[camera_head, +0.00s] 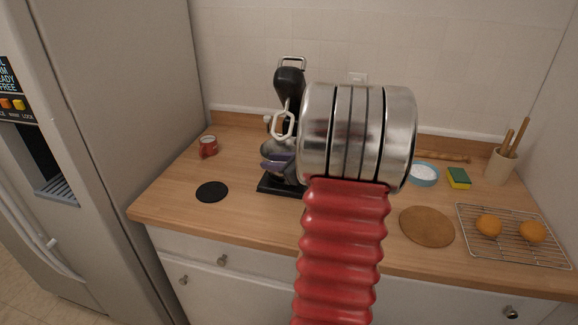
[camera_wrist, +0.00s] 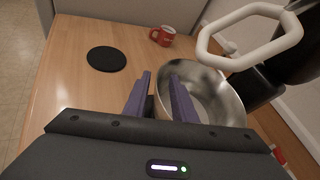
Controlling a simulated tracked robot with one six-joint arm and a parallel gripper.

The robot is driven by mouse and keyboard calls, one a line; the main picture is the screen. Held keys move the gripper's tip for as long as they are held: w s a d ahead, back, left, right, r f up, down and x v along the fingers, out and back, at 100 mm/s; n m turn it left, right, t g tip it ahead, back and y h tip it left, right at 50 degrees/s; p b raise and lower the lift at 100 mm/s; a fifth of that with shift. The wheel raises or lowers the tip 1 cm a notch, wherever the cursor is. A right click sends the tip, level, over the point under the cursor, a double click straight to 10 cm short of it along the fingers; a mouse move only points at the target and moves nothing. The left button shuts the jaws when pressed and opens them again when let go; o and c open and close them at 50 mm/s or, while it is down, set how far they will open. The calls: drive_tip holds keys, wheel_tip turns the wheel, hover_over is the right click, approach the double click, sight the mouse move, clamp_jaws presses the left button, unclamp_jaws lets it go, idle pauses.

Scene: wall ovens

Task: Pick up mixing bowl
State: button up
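The mixing bowl (camera_wrist: 212,88) is a shiny metal bowl under the stand mixer's beater (camera_wrist: 250,35) in the wrist view. My gripper (camera_wrist: 160,76) has two purple fingers with a gap between them. The left finger is outside the bowl's near-left wall and the right one overlaps its opening, so the rim appears to lie between them. Contact cannot be told. In the head view my gripper (camera_head: 274,160) is in front of the black stand mixer (camera_head: 290,82). My arm hides much of the mixer, and the bowl cannot be made out clearly there.
A red mug (camera_head: 208,146) and a black round mat (camera_head: 212,191) are to the left on the wooden counter (camera_head: 165,190). To the right are a brown round board (camera_head: 427,226), a wire rack (camera_head: 510,252) with oranges, a sponge (camera_head: 458,178) and a blue bowl (camera_head: 424,181). A fridge (camera_head: 105,120) stands left.

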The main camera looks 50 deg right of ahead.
drive_tip(key=shift+c, duration=0.2)
clamp_jaws()
drive_tip(key=shift+f, duration=0.15)
idle(1.0)
